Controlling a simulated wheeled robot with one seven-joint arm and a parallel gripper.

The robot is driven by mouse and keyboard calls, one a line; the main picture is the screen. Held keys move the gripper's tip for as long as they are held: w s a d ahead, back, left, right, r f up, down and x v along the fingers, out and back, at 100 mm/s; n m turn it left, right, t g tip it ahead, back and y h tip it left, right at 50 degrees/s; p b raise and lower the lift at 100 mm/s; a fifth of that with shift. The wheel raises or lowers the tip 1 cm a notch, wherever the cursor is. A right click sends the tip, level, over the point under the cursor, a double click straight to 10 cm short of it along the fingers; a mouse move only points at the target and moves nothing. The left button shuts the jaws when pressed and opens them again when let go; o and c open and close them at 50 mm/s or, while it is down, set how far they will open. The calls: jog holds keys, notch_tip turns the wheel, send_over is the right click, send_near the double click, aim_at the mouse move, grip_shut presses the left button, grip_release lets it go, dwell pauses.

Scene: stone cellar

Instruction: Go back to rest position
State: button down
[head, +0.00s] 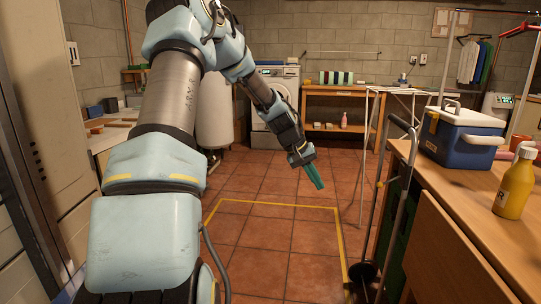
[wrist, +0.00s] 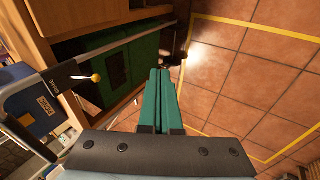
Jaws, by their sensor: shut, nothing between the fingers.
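My gripper (head: 314,176) shows in the head view at the end of my light-blue arm, over the open tiled floor. It points down and to the right. Its green fingers also show in the wrist view (wrist: 160,98), side by side and together, with nothing between them. The gripper touches nothing that I can see.
At the right stands a wooden table (head: 465,215) with a blue cooler (head: 455,139) and a yellow bottle (head: 514,184). A metal-handled cart (head: 389,190) stands beside it. A washing machine (head: 271,92) is at the back. The floor (head: 282,245) inside the yellow line is clear.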

jog(key=s+a+r+n+t+y, duration=0.15)
jog(key=s+a+y, duration=0.45)
jog(key=s+a, duration=1.65)
notch_tip(320, 180, up, 13)
jog(key=a+p, duration=0.1)
jog(key=p, duration=1.2)
jog(key=shift+a+r, duration=0.15)
jog(key=shift+r, duration=0.05)
jog(key=shift+w, duration=0.1)
